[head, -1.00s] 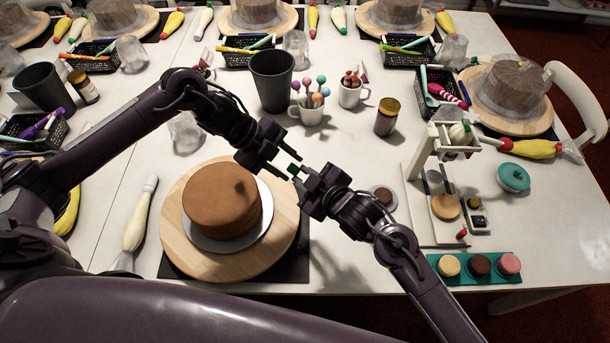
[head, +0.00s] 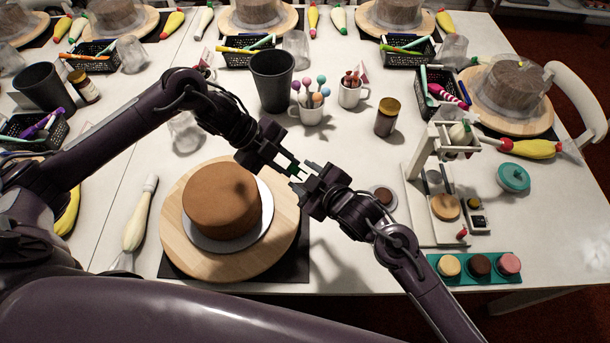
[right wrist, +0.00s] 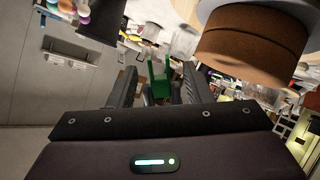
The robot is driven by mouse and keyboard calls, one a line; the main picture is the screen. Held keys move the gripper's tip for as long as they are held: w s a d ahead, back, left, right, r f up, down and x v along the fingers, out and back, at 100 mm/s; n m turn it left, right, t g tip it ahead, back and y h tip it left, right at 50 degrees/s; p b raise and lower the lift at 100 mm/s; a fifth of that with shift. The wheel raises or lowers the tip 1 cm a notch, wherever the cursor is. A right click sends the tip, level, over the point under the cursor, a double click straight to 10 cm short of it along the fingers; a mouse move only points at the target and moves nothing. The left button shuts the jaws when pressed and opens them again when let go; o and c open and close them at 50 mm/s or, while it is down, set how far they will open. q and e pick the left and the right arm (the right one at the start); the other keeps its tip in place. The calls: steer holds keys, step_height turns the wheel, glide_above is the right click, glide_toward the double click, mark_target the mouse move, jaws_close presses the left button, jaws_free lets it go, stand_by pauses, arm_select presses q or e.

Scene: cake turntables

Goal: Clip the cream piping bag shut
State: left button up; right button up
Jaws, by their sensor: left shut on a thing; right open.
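A small green clip (head: 292,171) is between my two grippers, above the table right of the brown cake. My left gripper (head: 289,170) is shut on it. My right gripper (head: 304,174) is open, facing the left one, its fingers on either side of the clip's near end. In the right wrist view the green clip (right wrist: 160,76) shows between the spread fingers; I cannot tell if they touch it. The cream piping bag (head: 140,215) lies on the table left of the cake turntable, pale, with a clear end toward me.
The brown cake (head: 222,200) stands on a wooden turntable (head: 180,245). A dark cup (head: 272,82), a mug with cake pops (head: 311,112) and a jar (head: 387,117) stand behind. A white press stand (head: 420,205) and a teal tray (head: 435,262) are at right.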

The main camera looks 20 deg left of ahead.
steer(key=v, duration=0.8)
steer(key=shift+f, duration=0.1)
stand_by(0.4)
